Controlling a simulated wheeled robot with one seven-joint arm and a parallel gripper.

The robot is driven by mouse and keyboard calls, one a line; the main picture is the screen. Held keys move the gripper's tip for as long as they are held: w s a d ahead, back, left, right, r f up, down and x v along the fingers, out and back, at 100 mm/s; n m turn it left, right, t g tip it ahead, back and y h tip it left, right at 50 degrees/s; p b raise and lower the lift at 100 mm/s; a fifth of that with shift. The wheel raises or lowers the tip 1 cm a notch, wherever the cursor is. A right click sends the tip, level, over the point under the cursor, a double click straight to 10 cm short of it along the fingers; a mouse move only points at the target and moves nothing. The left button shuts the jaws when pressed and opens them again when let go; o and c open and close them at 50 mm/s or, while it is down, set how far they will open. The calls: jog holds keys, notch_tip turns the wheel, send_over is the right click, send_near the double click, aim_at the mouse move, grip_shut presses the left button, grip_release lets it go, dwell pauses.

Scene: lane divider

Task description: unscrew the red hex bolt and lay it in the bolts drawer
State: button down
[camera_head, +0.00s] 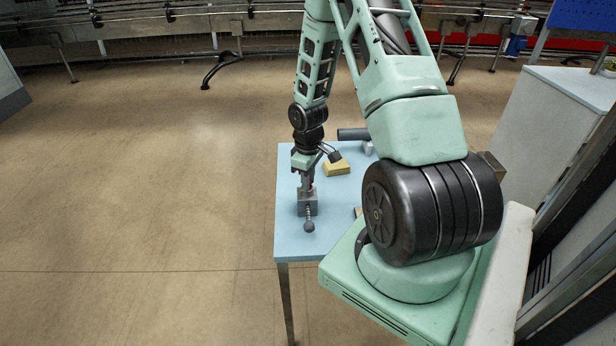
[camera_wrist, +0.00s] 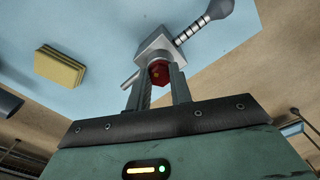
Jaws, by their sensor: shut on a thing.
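The red hex bolt (camera_wrist: 158,72) shows between the two fingers of my gripper (camera_wrist: 158,88) in the wrist view, right at a grey metal block (camera_wrist: 155,45). My gripper is shut on the bolt's head. I cannot tell how far the bolt sits in the block. In the head view my gripper (camera_head: 307,184) points down onto the top of the grey block (camera_head: 306,208), and the bolt is mostly hidden there. A threaded rod with a round grey knob (camera_head: 309,227) sticks out of the block's near side. I see no bolts drawer in either view.
The block stands on a light blue table (camera_head: 290,240), near its left edge. A yellow sponge-like block (camera_head: 337,167) and a dark cylinder (camera_head: 352,134) lie behind to the right. My arm hides much of the table's right side. Open floor (camera_head: 150,180) lies left.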

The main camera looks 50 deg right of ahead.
jog(key=shift+s, duration=0.1)
jog(key=c, duration=1.5)
grip_release()
jog(key=shift+a+m, duration=0.1)
jog(key=shift+m, duration=2.3)
jog(key=shift+m, duration=1.7)
